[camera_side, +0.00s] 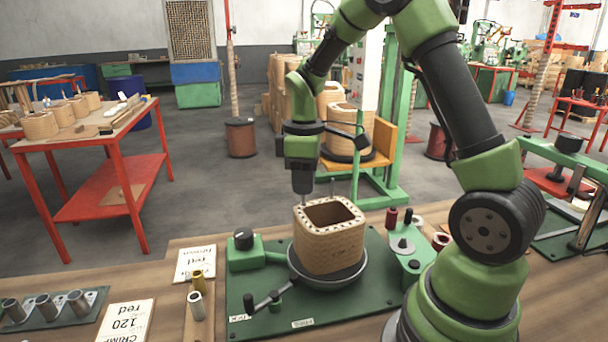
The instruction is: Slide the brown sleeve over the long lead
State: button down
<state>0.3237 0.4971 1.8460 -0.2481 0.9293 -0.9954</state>
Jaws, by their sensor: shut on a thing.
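The coil (329,240) is a tan, square-sided, hollow block. It stands upright in a dark round dish on a green plate. A thin lead (332,188) rises from its back rim. My gripper (303,186) points down over the coil's back left corner. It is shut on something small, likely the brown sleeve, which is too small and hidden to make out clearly. A second lead seems to stand right below the fingertips. Whether the sleeve is around that lead cannot be told.
A yellow-brown tube (197,280) and a grey tube (196,305) stand on a wooden strip at left. A green fixture with a black knob (244,238) is beside the coil. Spools (402,246) stand at right. A rack of metal tubes (45,307) lies front left.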

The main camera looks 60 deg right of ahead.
jog(key=shift+f, duration=0.35)
dwell(0.3)
jog(key=shift+f, duration=0.45)
jog(key=c, duration=0.5)
grip_release()
jog(key=shift+r, duration=0.1)
jog(key=shift+r, duration=3.9)
